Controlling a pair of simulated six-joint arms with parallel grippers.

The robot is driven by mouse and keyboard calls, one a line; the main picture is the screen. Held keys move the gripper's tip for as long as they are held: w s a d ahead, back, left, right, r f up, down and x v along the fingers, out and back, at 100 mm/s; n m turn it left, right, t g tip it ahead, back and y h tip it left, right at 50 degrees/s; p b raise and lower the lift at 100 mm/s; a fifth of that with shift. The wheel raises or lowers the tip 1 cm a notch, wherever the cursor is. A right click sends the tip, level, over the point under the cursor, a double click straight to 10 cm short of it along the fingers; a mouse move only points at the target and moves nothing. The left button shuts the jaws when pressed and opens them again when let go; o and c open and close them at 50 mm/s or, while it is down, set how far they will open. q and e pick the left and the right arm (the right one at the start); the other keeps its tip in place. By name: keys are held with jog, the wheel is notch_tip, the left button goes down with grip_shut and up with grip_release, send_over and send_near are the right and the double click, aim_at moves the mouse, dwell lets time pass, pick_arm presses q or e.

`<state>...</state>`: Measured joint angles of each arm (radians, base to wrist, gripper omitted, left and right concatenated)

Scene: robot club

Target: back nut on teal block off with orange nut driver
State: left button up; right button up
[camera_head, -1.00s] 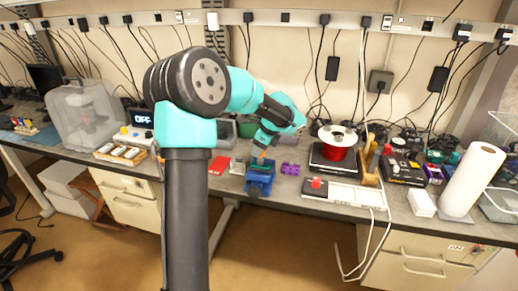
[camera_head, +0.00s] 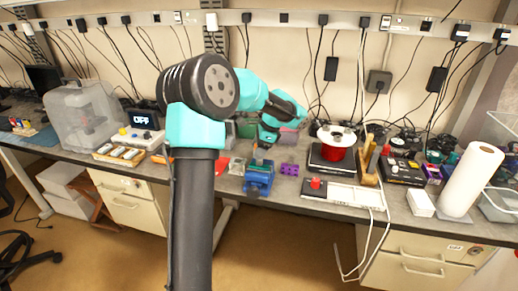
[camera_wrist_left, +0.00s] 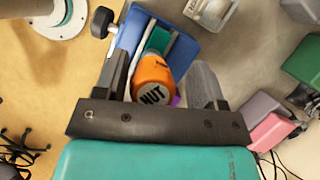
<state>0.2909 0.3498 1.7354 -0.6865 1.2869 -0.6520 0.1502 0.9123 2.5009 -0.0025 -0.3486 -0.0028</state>
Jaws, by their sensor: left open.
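The orange nut driver (camera_wrist_left: 153,80), marked "NUT" on its end, lies between the two fingers of my open left gripper (camera_wrist_left: 166,88) in the left wrist view. I see it end-on; its shaft and the nut are hidden. The blue vise (camera_head: 259,179) stands on the bench with the driver upright above it. The teal block (camera_wrist_left: 157,41) shows between the vise jaws, partly covered by the driver. In the head view my left gripper (camera_head: 262,149) is just above the vise, around the driver's top. Whether a finger touches the handle, I cannot tell. My right gripper is out of view.
A purple block (camera_head: 289,169) sits right of the vise. A red-and-white item (camera_head: 236,166) is close on its left. The bench front edge is close to the vise.

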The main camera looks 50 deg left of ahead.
pick_arm(q)
jog(key=m+t, duration=0.1)
jog(key=m, duration=0.2)
jog(key=m+t+y, duration=0.1)
jog(key=m, duration=0.2)
jog(key=shift+s+y, duration=0.15)
jog(key=shift+y, duration=0.15)
jog(key=m+t, duration=0.2)
jog(key=m, duration=0.4)
jog(key=shift+m, duration=0.3)
jog(key=c, duration=1)
jog(key=shift+o, duration=0.2)
jog(key=n, duration=0.3)
jog(key=shift+g, duration=0.4)
jog(key=o, duration=0.4)
jog(key=shift+n, duration=0.6)
jog(key=shift+r, duration=0.1)
jog(key=c, duration=0.6)
jog(key=shift+r, duration=3.35)
